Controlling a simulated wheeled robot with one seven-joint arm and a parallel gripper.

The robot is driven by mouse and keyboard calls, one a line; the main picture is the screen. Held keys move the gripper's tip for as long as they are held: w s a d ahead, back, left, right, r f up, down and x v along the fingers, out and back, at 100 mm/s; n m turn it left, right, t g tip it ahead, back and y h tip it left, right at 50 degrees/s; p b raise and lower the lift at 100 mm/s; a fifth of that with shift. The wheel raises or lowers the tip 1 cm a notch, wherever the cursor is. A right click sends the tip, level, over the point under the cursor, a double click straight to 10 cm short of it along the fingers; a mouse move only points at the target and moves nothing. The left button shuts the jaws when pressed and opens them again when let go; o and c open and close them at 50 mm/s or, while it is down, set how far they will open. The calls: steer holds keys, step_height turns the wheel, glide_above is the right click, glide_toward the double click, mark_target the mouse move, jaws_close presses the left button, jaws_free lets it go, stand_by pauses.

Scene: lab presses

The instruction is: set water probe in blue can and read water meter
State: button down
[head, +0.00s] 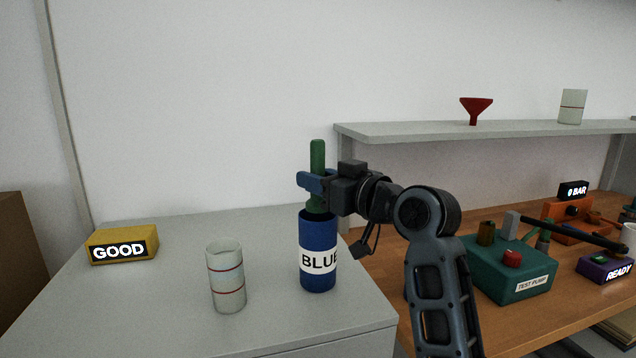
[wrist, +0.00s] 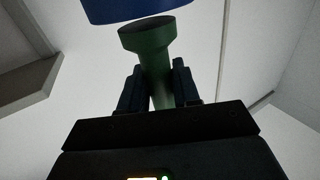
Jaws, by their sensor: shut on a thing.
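The blue can (head: 317,240), with a white label reading BLUE, stands upright near the right edge of the grey bench. My gripper (head: 312,184) is just above its mouth, shut on a green probe (head: 317,158). The probe is upright, and its lower end is at the can's mouth; I cannot tell how far it is inside. In the wrist view, the probe (wrist: 155,65) is between both fingers, with its wide end close to the blue can (wrist: 130,10). A yellow box (head: 123,245) at the left has a lit display reading GOOD.
A pale red-banded beaker (head: 226,278) stands left of the can. A wooden table (head: 395,264) at right holds a green test pump (head: 505,270) and a purple box reading READY (head: 604,268). A shelf (head: 420,131) behind holds a red funnel (head: 475,108) and a cup (head: 572,107).

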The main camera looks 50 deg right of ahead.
steer(key=shift+f, duration=0.4)
steer(key=shift+f, duration=0.1)
steer(key=c, duration=0.8)
jaws_free()
steer(key=shift+r, duration=0.25)
steer(key=s+a+p, duration=0.1)
steer(key=s+p, duration=0.3)
steer(key=s, duration=0.7)
steer(key=shift+s+a+p, duration=0.25)
steer(key=shift+s+p, duration=0.1)
steer(key=shift+s, duration=0.05)
